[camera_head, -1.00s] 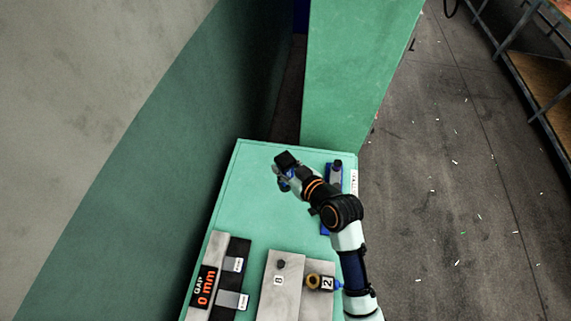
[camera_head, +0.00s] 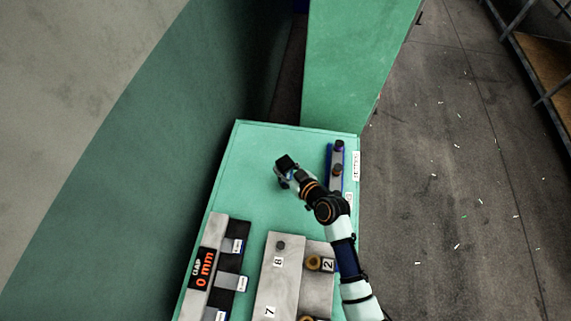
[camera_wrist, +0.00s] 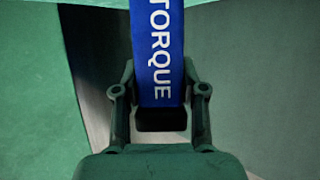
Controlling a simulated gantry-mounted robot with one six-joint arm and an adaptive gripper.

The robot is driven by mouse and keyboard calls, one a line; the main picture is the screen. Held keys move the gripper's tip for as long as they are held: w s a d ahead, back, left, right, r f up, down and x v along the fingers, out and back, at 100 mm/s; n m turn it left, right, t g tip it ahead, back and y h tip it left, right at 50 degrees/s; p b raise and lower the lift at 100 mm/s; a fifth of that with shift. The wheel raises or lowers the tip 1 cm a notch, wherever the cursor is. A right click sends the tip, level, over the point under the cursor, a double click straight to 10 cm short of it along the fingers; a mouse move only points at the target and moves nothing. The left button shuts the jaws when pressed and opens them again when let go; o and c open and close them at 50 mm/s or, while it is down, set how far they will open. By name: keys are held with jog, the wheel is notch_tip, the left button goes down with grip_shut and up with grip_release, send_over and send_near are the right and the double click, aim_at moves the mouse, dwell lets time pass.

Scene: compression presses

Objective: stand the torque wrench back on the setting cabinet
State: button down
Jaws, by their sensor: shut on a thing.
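The torque wrench (camera_wrist: 158,50) shows in the wrist view as a flat blue handle lettered "TORQUE". My gripper (camera_wrist: 159,118) is shut around its lower part, with one finger on each side. In the head view my gripper (camera_head: 284,165) is over the far half of the green top of the setting cabinet (camera_head: 245,185). The wrench is mostly hidden there by my gripper. I cannot tell how high it is above the top, or whether it touches it.
A blue rail with dark knobs (camera_head: 337,165) lies along the cabinet's right edge. Grey numbered blocks (camera_head: 285,270) and a "GAP 0 mm" display (camera_head: 203,268) are at the near side. A green column (camera_head: 350,70) rises behind. The cabinet top left of my gripper is clear.

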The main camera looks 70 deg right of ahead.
jog(key=shift+d+r, duration=0.1)
jog(key=shift+r, duration=0.15)
jog(key=shift+f, duration=0.25)
jog(key=c, duration=0.7)
grip_release()
jog(key=shift+o, duration=0.2)
jog(key=shift+r, duration=0.25)
jog(key=v, duration=1.2)
jog(key=shift+p, duration=0.3)
